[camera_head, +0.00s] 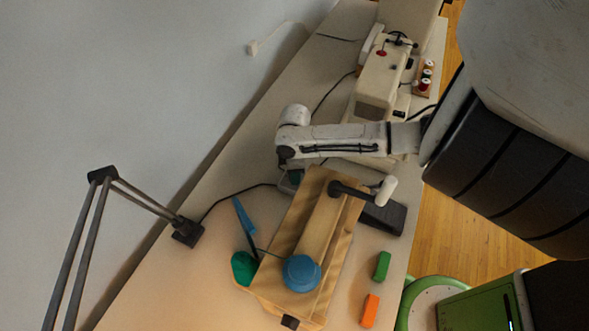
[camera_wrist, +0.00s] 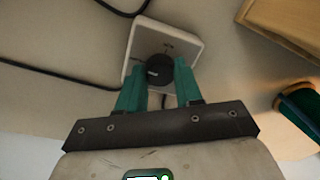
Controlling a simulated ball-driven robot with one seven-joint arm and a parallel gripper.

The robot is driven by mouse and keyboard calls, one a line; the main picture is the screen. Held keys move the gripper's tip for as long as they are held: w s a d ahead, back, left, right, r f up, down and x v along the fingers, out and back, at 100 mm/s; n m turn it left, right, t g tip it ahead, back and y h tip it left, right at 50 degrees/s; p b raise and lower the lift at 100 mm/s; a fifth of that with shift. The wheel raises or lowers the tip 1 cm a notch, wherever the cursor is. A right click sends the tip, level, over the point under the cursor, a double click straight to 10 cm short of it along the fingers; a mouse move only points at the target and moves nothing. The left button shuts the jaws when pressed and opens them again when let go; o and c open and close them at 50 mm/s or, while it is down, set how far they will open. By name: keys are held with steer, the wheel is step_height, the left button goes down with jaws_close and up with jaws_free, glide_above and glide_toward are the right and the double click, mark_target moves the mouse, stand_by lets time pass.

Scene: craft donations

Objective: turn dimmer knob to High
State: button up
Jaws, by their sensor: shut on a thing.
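The dimmer is a pale square box in the wrist view (camera_wrist: 190,43) with a round dark knob (camera_wrist: 158,68) in its middle. A light mark shows on the knob's left part, and small dark marks on the box above it are too small to read. My gripper (camera_wrist: 160,75) has its teal fingers shut on the knob, one finger on each side. In the head view my gripper (camera_head: 297,177) is low over the table, beyond the wooden piece. The dimmer's box (camera_head: 286,187) shows only in part there, and its knob is hidden.
A wooden piece (camera_head: 325,235) with a dark crank handle (camera_head: 350,191) stands close by; a blue ball (camera_head: 301,273) sits at its near end. A sewing machine (camera_head: 380,80) stands behind my arm. A lamp (camera_head: 187,232) is at left. Cables (camera_wrist: 60,72) run beside the dimmer.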

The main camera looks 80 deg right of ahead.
steer(key=shift+m, duration=0.6)
steer(key=o, duration=1)
steer(key=shift+o, duration=0.2)
steer(key=shift+r, duration=0.1)
step_height(320, 180, up, 11)
steer(key=b, duration=0.1)
steer(key=shift+d+f, duration=0.2)
steer(key=shift+d, duration=0.1)
steer(key=shift+w, duration=0.1)
